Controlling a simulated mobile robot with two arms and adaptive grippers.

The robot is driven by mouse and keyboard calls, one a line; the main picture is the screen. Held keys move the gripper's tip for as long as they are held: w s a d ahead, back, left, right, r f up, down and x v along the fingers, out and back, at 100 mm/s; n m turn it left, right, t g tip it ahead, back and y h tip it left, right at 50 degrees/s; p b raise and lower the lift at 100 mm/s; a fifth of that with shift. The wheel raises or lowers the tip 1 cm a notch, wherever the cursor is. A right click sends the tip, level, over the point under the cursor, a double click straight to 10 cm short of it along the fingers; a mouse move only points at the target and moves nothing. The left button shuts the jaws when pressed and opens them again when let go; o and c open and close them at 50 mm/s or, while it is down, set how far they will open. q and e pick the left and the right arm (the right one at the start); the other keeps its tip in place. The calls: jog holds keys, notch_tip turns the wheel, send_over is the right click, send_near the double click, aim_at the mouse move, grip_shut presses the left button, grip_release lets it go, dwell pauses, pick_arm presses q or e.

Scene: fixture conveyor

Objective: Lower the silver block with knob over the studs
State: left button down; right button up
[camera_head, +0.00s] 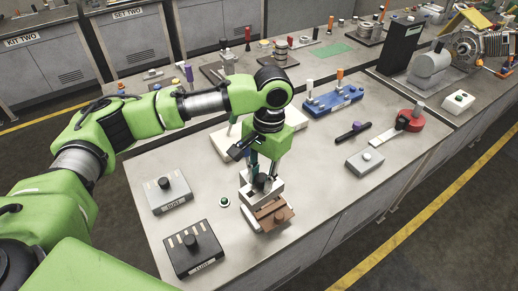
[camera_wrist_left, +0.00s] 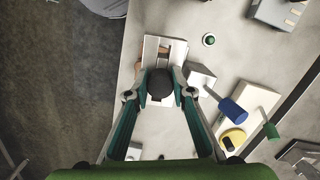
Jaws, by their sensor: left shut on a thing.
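My left gripper (camera_head: 262,178) points down with its fingers around the black knob (camera_wrist_left: 160,84) of the silver block (camera_head: 258,198). In the left wrist view the fingertips (camera_wrist_left: 160,95) stand on both sides of the knob. The block looks level, beside and partly over a fixture with a brown piece (camera_head: 275,216) near the table's front edge. No studs show clearly; the block and gripper may hide them. I cannot tell whether the block touches the fixture. My right gripper is not in view.
On the table (camera_head: 325,195) to the left are a grey block with a knob (camera_head: 167,190), a black block (camera_head: 192,247) and a small green button (camera_head: 224,201). Behind the gripper stands a blue fixture (camera_head: 333,98). A grey box (camera_head: 365,161) sits to the right; the table between is clear.

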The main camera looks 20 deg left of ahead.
pick_arm(q)
jog(key=shift+m, duration=0.6)
jog(key=w, duration=0.1)
jog(key=w+p, duration=0.1)
jog(key=w, duration=0.2)
jog(key=shift+d+r, duration=0.25)
jog(key=shift+d, duration=0.05)
jog(key=shift+w+f, duration=0.1)
jog(key=shift+a+p, duration=0.1)
jog(key=shift+p, duration=0.2)
jog(key=shift+r+p, duration=0.25)
jog(key=shift+p, duration=0.45)
notch_tip(320, 180, down, 2)
notch_tip(320, 180, down, 2)
jog(key=shift+f+b, duration=0.25)
jog(key=shift+b, duration=0.25)
jog(key=shift+f, duration=1.55)
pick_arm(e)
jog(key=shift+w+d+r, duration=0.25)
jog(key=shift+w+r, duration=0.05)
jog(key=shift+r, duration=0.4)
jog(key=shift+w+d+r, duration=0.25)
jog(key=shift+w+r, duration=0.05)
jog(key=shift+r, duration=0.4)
